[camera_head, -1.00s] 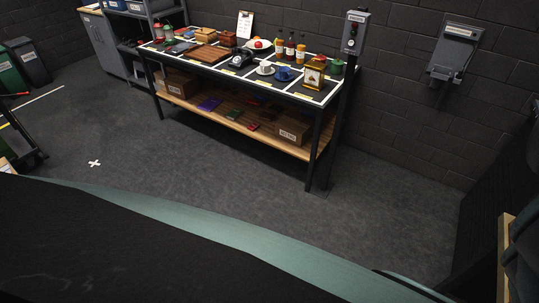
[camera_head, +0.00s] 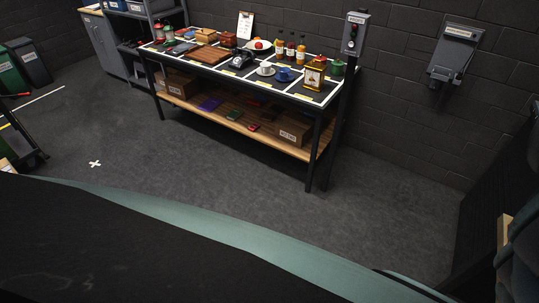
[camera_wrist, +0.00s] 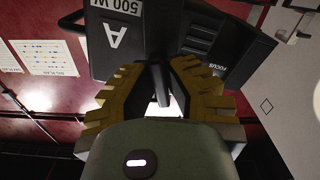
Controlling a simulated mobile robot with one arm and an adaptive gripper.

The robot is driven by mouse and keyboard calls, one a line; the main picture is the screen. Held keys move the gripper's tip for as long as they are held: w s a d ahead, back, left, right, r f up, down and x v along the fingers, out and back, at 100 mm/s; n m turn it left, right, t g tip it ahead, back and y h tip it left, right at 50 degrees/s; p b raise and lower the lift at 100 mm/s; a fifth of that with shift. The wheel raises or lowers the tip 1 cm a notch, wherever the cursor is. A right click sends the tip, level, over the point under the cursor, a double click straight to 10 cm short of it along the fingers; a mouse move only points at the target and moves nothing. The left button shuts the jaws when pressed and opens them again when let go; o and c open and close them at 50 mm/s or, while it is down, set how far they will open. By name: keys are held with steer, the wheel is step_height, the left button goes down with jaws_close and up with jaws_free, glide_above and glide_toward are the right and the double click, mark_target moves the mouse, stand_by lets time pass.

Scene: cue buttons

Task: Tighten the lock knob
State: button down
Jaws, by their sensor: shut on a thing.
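A black lamp housing (camera_wrist: 120,45) marked "500 W" and "A" fills the top of the wrist view. A second black part of it marked "FOCUS" (camera_wrist: 215,45) lies to the right. My gripper (camera_wrist: 160,78) has its two yellow-brown ridged fingers closed in just below the lamp. A dark narrow piece (camera_wrist: 161,88), which looks like the lock knob, sits between the fingertips. The fingers hide most of it, so its turn and tightness cannot be seen. The lamp and fingers cannot be made out in the head view.
In the head view, a workbench (camera_head: 262,87) with crockery, bottles and a clock stands by the brick wall. A button post (camera_head: 352,45) is at its right end, and a grey wall box (camera_head: 452,55) further right. Open floor (camera_head: 230,165) lies in front. Papers (camera_wrist: 45,57) show in the wrist view.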

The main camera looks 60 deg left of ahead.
steer(key=shift+a+f+m, duration=0.1)
steer(key=shift+f+m, duration=0.1)
steer(key=shift+m, duration=0.5)
steer(key=shift+s, duration=0.1)
steer(key=shift+m, duration=1)
stand_by(0.4)
steer(key=m+b, duration=0.2)
steer(key=m, duration=0.1)
steer(key=shift+f+m, duration=0.25)
steer(key=shift+m, duration=0.05)
steer(key=m+b, duration=0.4)
steer(key=m, duration=0.1)
steer(key=shift+b, duration=0.35)
steer(key=m+b, duration=0.4)
steer(key=shift+m, duration=0.4)
steer(key=m+b, duration=0.3)
steer(key=shift+w+r, duration=0.25)
steer(key=shift+r, duration=0.05)
steer(key=shift+r+m, duration=0.1)
steer(key=shift+m, duration=0.2)
